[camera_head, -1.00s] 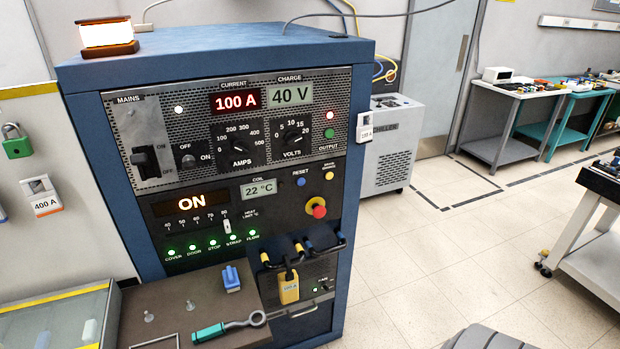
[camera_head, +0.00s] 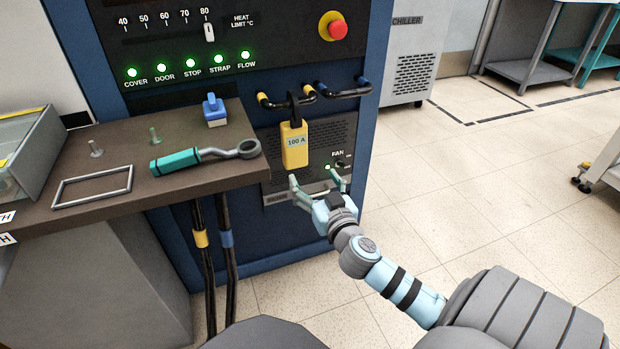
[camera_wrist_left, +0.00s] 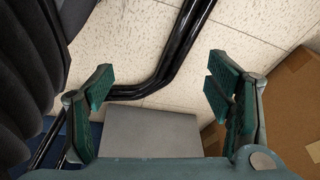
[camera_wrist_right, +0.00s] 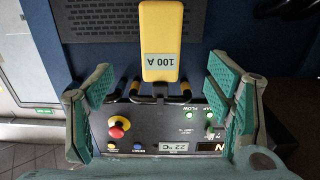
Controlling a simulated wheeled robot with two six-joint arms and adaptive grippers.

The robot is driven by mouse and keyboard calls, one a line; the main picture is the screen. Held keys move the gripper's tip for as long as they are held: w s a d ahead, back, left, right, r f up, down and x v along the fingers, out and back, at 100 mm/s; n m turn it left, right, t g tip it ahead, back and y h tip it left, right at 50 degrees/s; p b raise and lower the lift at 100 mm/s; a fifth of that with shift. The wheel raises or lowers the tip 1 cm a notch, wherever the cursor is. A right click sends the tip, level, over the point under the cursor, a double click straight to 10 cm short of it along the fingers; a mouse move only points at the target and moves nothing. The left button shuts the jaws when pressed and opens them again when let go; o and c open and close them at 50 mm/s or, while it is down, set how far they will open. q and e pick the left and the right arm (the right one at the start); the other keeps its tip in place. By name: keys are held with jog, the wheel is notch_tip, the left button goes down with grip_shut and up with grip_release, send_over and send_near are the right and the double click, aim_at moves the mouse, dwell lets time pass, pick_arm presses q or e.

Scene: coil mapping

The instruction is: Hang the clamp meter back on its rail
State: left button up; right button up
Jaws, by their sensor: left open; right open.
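The yellow clamp meter (camera_head: 294,146), labelled 100 A, hangs upright by its dark jaw at the yellow-banded black lead (camera_head: 287,100) on the cabinet front. My right gripper (camera_head: 319,184) is open and empty, just below and slightly right of the meter, apart from it. In the right wrist view the meter (camera_wrist_right: 161,40) lies beyond the gap between the open fingers (camera_wrist_right: 162,88). My left gripper (camera_wrist_left: 160,88) is open and empty in the left wrist view, over floor and black cables; the head view does not show it. I cannot identify a separate rail.
A brown shelf (camera_head: 120,204) juts out left of the meter, carrying a teal-handled wrench (camera_head: 205,156), a blue block (camera_head: 215,110), pegs and a metal frame. A blue-banded lead (camera_head: 335,90) is right of the meter. Cardboard (camera_wrist_left: 285,110) is near my left gripper.

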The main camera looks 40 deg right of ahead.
aim_at(297, 152)
jog(key=x, duration=0.9)
jog(key=shift+w+r, duration=0.1)
jog(key=shift+w, duration=0.2)
jog(key=b+x, duration=0.1)
jog(key=x, duration=0.3)
jog(key=shift+w+d, duration=0.2)
jog(key=shift+w, duration=0.2)
jog(key=shift+r, duration=0.1)
jog(key=c, duration=1.5)
jog(key=shift+r+p, duration=1.3)
jog(key=shift+r, duration=0.35)
pick_arm(q)
notch_tip(297, 152, up, 8)
jog(key=shift+w+d+p, duration=0.15)
jog(key=shift+p, duration=0.2)
pick_arm(e)
jog(key=shift+v, duration=3.8)
